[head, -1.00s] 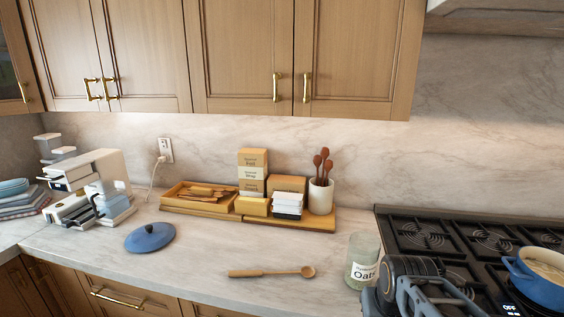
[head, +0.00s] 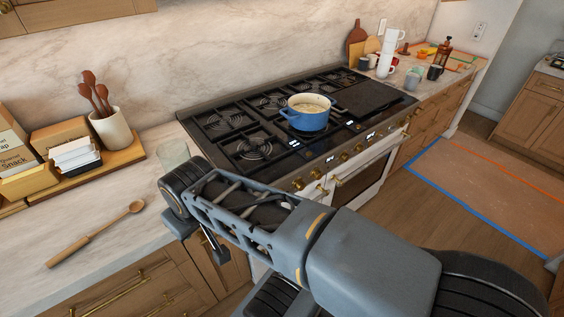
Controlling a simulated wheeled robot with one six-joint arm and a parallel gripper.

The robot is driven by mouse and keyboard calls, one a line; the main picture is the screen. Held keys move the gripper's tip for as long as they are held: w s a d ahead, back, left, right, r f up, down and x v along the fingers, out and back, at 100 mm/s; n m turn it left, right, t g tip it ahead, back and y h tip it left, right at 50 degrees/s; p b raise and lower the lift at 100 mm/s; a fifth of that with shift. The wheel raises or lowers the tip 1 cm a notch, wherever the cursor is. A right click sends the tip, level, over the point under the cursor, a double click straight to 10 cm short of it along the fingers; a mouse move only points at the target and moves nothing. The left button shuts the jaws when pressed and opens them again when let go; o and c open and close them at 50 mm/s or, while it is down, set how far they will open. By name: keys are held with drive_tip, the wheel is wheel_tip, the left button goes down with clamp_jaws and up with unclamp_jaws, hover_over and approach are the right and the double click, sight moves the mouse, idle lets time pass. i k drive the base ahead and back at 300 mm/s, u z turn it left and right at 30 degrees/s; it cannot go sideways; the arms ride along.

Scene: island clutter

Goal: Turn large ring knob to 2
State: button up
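The stove (head: 335,185) stands right of the counter, with a row of gold knobs along its front. Knobs show at the front left (head: 299,184), in the middle (head: 345,156) and further right. Small lit displays sit between them. From here I cannot read the markings or tell which knob is the large ring knob. A blue pot (head: 308,119) with pale contents stands on a burner. My arm crosses the lower middle of the head view, in front of the stove's left end. I cannot make out my gripper's fingers.
A glass jar (head: 172,158) stands by the stove's left edge, partly behind my arm. A wooden spoon (head: 95,235) lies on the left counter. An oven handle (head: 370,160) sticks out below the knobs. Open floor (head: 425,220) lies to the right.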

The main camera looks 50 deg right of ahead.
sight(301, 185)
drive_tip(key=u, duration=2.1)
drive_tip(key=k, duration=2.2)
drive_tip(key=z, duration=2.65)
drive_tip(key=i, duration=0.5)
drive_tip(key=u, duration=0.05)
drive_tip(key=k, duration=0.45)
drive_tip(key=u, duration=0.75)
drive_tip(key=i, duration=0.35)
drive_tip(key=u, duration=0.25)
